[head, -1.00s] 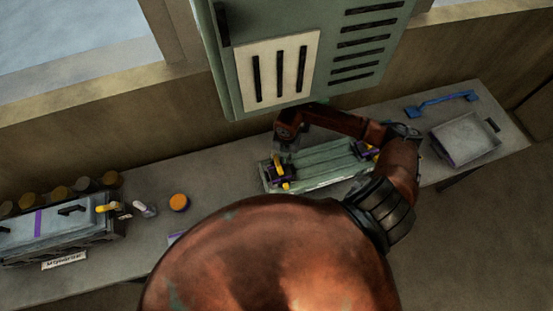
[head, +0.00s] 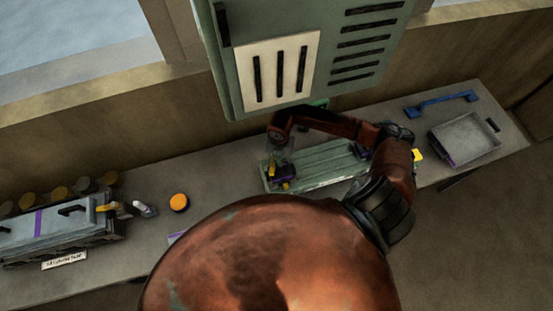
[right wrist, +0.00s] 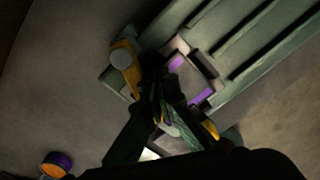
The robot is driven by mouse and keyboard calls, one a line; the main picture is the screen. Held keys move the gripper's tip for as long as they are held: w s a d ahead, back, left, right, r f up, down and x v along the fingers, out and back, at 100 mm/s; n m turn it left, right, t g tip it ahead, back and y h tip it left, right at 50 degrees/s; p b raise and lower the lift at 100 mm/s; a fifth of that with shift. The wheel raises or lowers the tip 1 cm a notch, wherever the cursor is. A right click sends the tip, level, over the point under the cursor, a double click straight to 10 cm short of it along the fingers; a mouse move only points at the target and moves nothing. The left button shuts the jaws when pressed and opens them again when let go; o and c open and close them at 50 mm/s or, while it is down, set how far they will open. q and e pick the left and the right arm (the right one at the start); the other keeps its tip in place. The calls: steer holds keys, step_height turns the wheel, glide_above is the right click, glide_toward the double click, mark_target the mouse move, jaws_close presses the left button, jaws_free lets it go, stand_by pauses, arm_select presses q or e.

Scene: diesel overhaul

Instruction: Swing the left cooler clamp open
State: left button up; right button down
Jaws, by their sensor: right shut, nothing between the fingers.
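The cooler (head: 325,165) is a long green ribbed block on the bench. The left cooler clamp (head: 280,180), dark and purple with yellow parts, is at its left end. In the right wrist view the clamp's purple-edged frame (right wrist: 192,80) lies at the end of the ribs, with a yellow lever with a grey round end (right wrist: 125,65) beside it. My right gripper (right wrist: 157,88) is shut and empty between them; I cannot tell whether it touches either. In the head view it (head: 280,158) is over the clamp, largely hidden. My left gripper is out of view.
A green cabinet (head: 350,45) hangs above the bench. At the right are a grey tray (head: 465,138), a blue handle-like bar (head: 440,104) and a small yellow item (head: 417,155). An orange-topped cap (head: 179,202) and a grey lidded unit (head: 60,225) are at the left.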

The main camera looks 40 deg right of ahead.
mark_target(272, 163)
stand_by(0.3)
steer(key=shift+w+a, duration=0.25)
steer(key=shift+a, duration=0.5)
steer(key=shift+a, duration=0.1)
steer(key=shift+w+a, duration=0.3)
steer(key=shift+a, duration=0.05)
steer(key=shift+w+a, duration=0.15)
steer(key=shift+w+a+b, duration=0.45)
steer(key=shift+w, duration=0.2)
steer(key=shift+s+d, duration=0.15)
steer(key=shift+s, duration=0.15)
